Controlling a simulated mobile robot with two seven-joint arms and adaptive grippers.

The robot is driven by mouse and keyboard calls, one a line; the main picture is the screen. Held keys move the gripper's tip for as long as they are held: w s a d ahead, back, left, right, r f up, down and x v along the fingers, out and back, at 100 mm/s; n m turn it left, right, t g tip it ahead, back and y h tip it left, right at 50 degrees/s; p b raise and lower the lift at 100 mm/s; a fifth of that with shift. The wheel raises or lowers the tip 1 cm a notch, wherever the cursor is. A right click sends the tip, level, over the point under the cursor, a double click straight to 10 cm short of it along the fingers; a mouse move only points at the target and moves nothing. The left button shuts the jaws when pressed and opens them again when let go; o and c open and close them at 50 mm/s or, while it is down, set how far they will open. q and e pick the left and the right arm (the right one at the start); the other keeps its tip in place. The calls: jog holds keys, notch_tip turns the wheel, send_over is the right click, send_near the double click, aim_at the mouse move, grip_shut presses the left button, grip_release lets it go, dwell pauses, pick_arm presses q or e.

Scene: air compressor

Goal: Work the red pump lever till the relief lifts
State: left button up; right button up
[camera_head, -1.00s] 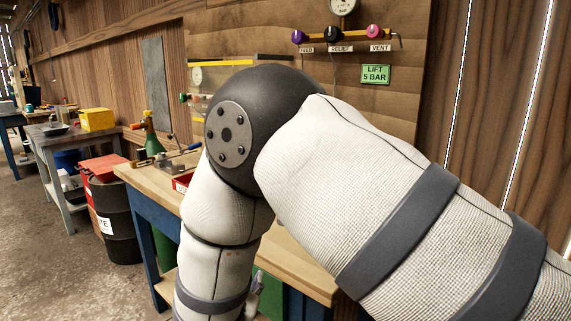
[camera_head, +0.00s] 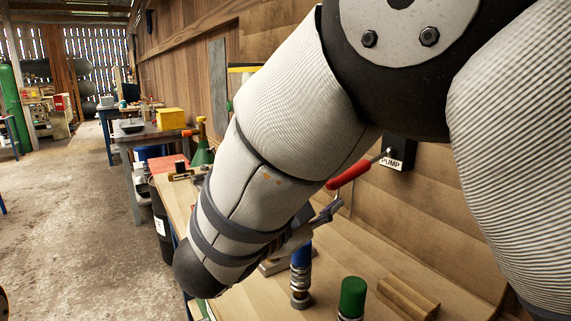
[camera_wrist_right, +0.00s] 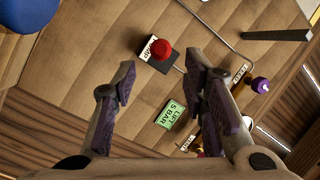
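The red pump lever (camera_head: 352,170) slants down to the left from a dark mount labelled PUMP (camera_head: 398,155) on the wooden wall. In the right wrist view the lever (camera_wrist_right: 162,48) shows nearly end-on as a red knob. My right gripper (camera_wrist_right: 161,65) is open there, its two fingers apart, with the lever beyond the gap between the tips and no visible grip on it. In the head view my right arm covers much of the scene, and the gripper (camera_head: 325,216) shows just below the lever's lower end. My left gripper is in neither view. The relief knob cannot be made out.
A green LIFT 5 BAR sign (camera_wrist_right: 172,115) and a purple knob (camera_wrist_right: 260,85) are on the wall. On the wooden bench stand a blue-topped cylinder (camera_head: 301,272), a green-topped cylinder (camera_head: 352,297) and a wooden block (camera_head: 408,297). Open floor (camera_head: 75,220) lies left.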

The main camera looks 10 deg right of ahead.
jog(key=x, duration=1.1)
jog(key=shift+w+d, duration=0.1)
jog(key=shift+w, duration=0.05)
grip_shut()
